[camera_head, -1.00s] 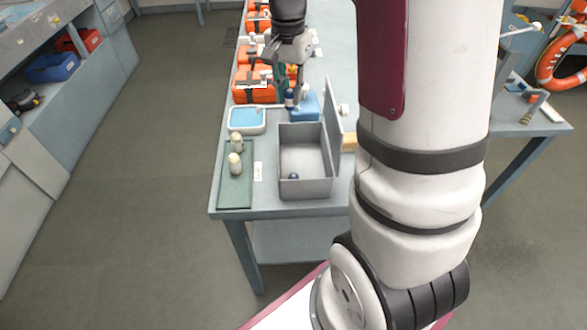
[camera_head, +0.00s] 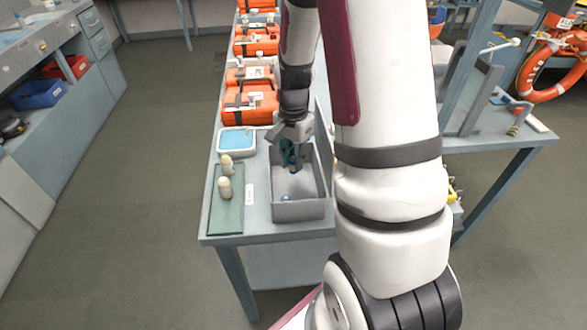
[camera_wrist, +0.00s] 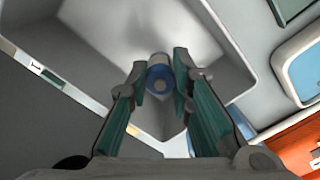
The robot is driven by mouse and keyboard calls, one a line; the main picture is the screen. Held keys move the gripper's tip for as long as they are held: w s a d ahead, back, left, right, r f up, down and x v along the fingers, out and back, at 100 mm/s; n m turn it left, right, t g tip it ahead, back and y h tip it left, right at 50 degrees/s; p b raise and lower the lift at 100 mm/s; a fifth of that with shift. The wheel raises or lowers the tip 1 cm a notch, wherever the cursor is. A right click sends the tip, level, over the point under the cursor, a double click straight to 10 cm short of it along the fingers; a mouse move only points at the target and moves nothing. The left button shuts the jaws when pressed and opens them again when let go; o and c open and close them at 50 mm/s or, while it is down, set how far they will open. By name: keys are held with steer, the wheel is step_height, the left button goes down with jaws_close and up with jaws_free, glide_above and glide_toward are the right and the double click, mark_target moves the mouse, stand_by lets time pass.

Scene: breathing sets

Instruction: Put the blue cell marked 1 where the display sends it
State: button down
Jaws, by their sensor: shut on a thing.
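My gripper (camera_head: 289,158) is shut on a blue cell (camera_wrist: 160,75), which sits between the two green fingertips in the wrist view. The cell has a pale band at its top and a blue body; no mark is readable on it. In the head view the fingers and the cell (camera_head: 292,160) are over or inside the open grey box (camera_head: 300,212), at its far end. Whether the cell touches the box floor cannot be told. A small blue round item (camera_head: 287,198) lies in the near end of the box. No display can be read.
Two cream cells (camera_head: 225,187) stand on a green mat (camera_head: 226,218) left of the box, with a white label (camera_head: 249,194) between. A white-rimmed tray with a blue surface (camera_head: 237,142) lies behind. Orange cases (camera_head: 250,106) line the bench.

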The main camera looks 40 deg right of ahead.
mark_target(294, 169)
steer(key=shift+f, duration=1.9)
steer(key=shift+f, duration=0.1)
steer(key=c, duration=1.4)
jaws_free()
steer(key=shift+c, duration=0.2)
step_height(294, 169, up, 12)
steer(key=shift+a+r, duration=0.1)
steer(key=shift+r, duration=0.1)
steer(key=s+a+r+n+t, duration=0.4)
steer(key=s+a+r+n, duration=1.1)
steer(key=s+a, duration=0.1)
steer(key=shift+a+r+n+t, duration=0.4)
steer(key=shift+a, duration=0.4)
